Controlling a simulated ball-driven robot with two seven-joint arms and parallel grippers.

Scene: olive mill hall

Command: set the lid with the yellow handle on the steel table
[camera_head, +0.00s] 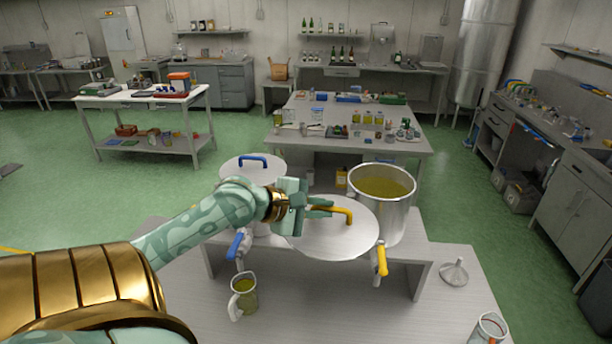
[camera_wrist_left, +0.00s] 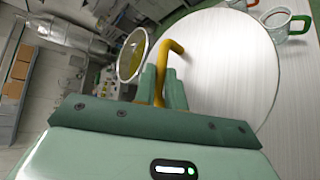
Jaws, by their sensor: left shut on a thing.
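The lid with the yellow handle (camera_head: 325,241) is a round pale metal disc. My left gripper (camera_head: 318,207) is shut on its yellow handle (camera_head: 343,210) and holds it in front of the open steel pot (camera_head: 397,222). That pot holds yellow-green oil. In the left wrist view the handle (camera_wrist_left: 171,48) sits between the fingers (camera_wrist_left: 161,88) and the lid (camera_wrist_left: 225,75) spreads out to the right. The steel table (camera_head: 455,312) lies below, in front of and around the raised bench. The lid hides part of the bench. My right gripper is not in view.
A second pot has a blue-handled lid (camera_head: 252,172). A blue tap (camera_head: 236,245) and a yellow tap (camera_head: 381,260) stick out in front. A jug of oil (camera_head: 245,296), a funnel (camera_head: 454,273) and a glass vessel (camera_head: 487,330) stand on the table. The table's front middle looks clear.

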